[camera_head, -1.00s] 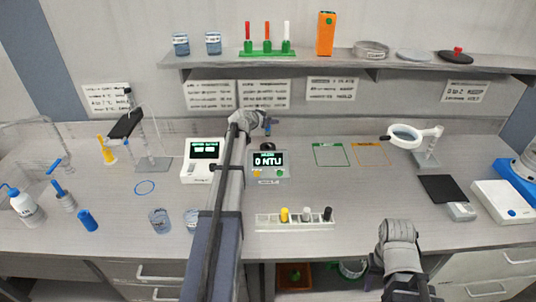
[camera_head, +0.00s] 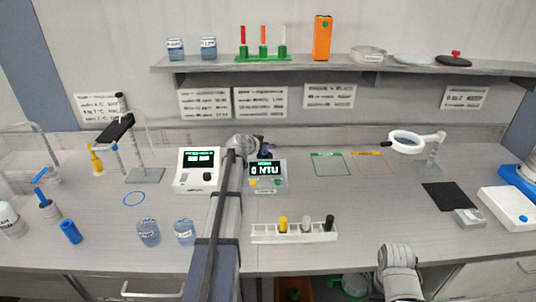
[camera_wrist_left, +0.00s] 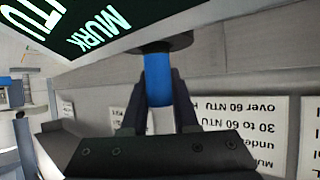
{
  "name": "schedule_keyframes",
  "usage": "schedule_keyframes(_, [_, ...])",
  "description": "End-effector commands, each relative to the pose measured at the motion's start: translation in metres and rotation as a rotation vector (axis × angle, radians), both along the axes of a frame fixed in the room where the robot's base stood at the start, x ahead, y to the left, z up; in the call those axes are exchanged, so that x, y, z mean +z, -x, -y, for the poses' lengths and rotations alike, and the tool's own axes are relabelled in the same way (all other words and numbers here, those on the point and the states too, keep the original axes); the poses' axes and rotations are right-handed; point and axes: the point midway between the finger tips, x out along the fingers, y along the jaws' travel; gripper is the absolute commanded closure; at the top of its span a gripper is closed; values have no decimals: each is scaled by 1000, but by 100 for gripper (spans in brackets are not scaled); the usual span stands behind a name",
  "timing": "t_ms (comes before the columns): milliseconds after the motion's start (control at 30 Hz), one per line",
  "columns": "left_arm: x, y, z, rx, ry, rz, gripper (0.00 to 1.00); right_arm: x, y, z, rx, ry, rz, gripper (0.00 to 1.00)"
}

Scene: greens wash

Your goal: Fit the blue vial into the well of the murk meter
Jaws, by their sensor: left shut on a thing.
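The murk meter (camera_head: 281,184) is a pale box with a dark screen reading 0 NTU, on the bench at the middle. My left gripper (camera_head: 265,156) is low at the meter's back edge. In the left wrist view the left gripper (camera_wrist_left: 159,88) is shut on the blue vial (camera_wrist_left: 158,82), with one finger on each side. The vial's far end meets a dark round opening (camera_wrist_left: 176,43) on the meter, apparently the well. I cannot tell how deep the vial sits. My right arm is at the bottom right, its gripper out of frame.
A white rack (camera_head: 290,236) with yellow, grey and black capped vials stands in front of the meter. A white device (camera_head: 184,186) stands close on the left. Two beakers (camera_head: 149,233) are at the front left. A shelf (camera_head: 340,66) runs overhead.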

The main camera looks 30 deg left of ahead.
Motion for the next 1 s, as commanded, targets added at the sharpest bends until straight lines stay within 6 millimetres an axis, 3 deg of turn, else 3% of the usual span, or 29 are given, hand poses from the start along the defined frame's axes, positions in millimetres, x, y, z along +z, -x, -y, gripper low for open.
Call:
schedule_keyframes(33, [-14, 0, 0, 0, 0, 0, 100, -14, 0, 0, 0, 0, 0, 50])
schedule_keyframes(100, [-20, 0, 0, 0, 0, 0, 100, -20, 0, 0, 0, 0, 0, 50])
schedule_keyframes(567, [-24, 0, 0, 0, 0, 0, 100, -24, 0, 0, 0, 0, 0, 50])
schedule_keyframes(600, [-22, 0, 0, 0, 0, 0, 68, -22, 0, 0, 0, 0, 0, 50])
schedule_keyframes(833, [-22, 0, 0, 0, 0, 0, 42, -22, 0, 0, 0, 0, 0, 50])
schedule_keyframes(1000, [-22, 0, 0, 0, 0, 0, 42, -22, 0, 0, 0, 0, 0, 50])
